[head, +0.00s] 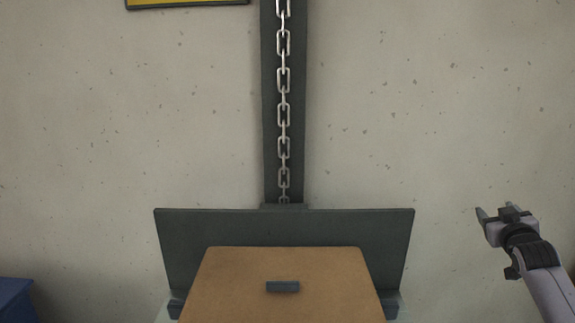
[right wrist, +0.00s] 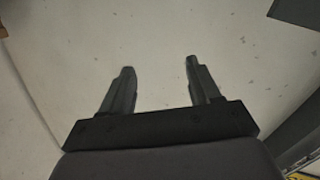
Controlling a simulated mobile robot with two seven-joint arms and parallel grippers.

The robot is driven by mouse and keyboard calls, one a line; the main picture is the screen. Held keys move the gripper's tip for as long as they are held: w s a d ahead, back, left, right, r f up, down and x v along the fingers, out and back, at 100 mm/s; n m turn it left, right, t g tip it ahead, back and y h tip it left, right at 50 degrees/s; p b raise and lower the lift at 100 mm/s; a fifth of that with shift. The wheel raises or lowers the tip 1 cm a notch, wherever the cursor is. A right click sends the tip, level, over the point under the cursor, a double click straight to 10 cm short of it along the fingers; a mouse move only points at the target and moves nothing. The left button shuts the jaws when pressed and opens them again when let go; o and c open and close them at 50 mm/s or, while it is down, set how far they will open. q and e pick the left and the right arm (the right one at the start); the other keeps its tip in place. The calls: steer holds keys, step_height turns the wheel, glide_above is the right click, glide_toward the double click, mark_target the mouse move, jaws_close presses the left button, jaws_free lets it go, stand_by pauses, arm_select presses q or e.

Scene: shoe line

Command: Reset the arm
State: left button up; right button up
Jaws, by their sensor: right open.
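My right gripper (head: 497,211) is raised at the right side of the head view, in front of the bare wall and apart from everything else. In the right wrist view my right gripper (right wrist: 158,72) shows two dark fingers spread apart with nothing between them. It is open and empty. My left gripper shows in neither view.
A brown box-like panel (head: 280,270) with a small dark handle stands at bottom centre, before a dark grey plate (head: 180,235). A metal chain (head: 283,115) runs up a dark post above it. A blue object (head: 14,300) is at lower left. The space around my right gripper looks clear.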

steer(key=s+a+f+n+g+y, duration=0.1)
steer(key=s+a+f+y, duration=0.1)
steer(key=s+a+f, duration=0.45)
steer(key=s+a+f+n+g+y, duration=0.1)
steer(key=s+a+f, duration=0.25)
steer(key=f, duration=0.55)
steer(key=s+a+f+n+g+y, duration=0.1)
steer(key=s+a+f+y, duration=0.1)
steer(key=s+a+f, duration=0.35)
steer(key=shift+g+y, duration=0.6)
steer(key=shift+g, duration=0.2)
steer(key=s+a+f, duration=0.3)
steer(key=s, duration=0.1)
steer(key=s+a+f, duration=0.3)
steer(key=s, duration=0.1)
steer(key=s+a+f, duration=0.3)
steer(key=s, duration=0.2)
steer(key=shift+s+f, duration=0.1)
steer(key=shift+f, duration=0.15)
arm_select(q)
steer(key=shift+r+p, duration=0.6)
arm_select(e)
steer(key=s+a+m+g+y, duration=0.1)
steer(key=s+a, duration=0.3)
steer(key=s, duration=0.6)
steer(key=shift+s+a+g, duration=0.3)
steer(key=shift+a, duration=0.05)
